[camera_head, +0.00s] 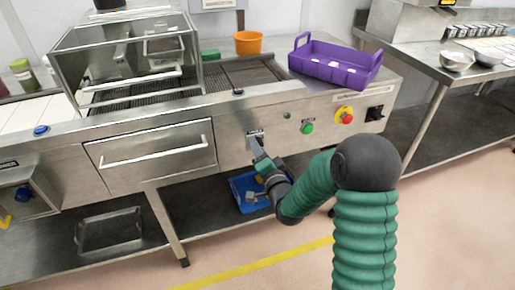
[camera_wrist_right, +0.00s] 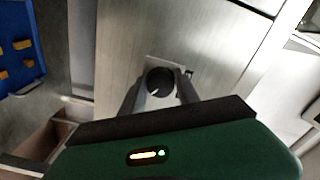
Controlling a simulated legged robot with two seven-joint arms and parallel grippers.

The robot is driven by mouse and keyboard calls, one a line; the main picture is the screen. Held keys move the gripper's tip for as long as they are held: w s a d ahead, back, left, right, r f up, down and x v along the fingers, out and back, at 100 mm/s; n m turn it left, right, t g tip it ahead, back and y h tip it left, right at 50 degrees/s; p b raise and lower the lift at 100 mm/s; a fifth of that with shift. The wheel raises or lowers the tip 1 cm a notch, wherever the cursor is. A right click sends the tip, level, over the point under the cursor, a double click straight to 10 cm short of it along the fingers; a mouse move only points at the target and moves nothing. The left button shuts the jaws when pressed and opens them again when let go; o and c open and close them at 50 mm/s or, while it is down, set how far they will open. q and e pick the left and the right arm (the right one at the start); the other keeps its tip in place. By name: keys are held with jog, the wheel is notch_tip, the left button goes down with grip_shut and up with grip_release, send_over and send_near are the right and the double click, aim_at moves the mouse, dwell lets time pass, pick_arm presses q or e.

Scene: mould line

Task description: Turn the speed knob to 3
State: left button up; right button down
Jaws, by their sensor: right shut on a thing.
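The speed knob (camera_wrist_right: 160,80) is a small dark round knob with a pale pointer line, on a light plate on the machine's steel front panel. My right gripper (camera_wrist_right: 162,92) has one finger on each side of it and is shut on it. In the head view my right gripper (camera_head: 256,143) reaches the panel between the drawer and the green button, and covers most of the knob there. The numbers around the knob are too small to read. My left gripper is not in view.
To the knob's right on the panel are a green button (camera_head: 307,128), a red emergency button (camera_head: 345,115) on yellow and a black switch (camera_head: 375,113). A purple crate (camera_head: 335,68) and an orange bucket (camera_head: 248,42) stand above. A blue tray (camera_head: 240,196) lies on the shelf below.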

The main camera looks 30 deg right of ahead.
jog(key=shift+s+d+f, duration=0.1)
jog(key=c, duration=0.9)
grip_release()
jog(key=p+v, duration=1.6)
jog(key=shift+s, duration=0.35)
jog(key=shift+w+a, duration=0.1)
jog(key=shift+a, duration=0.15)
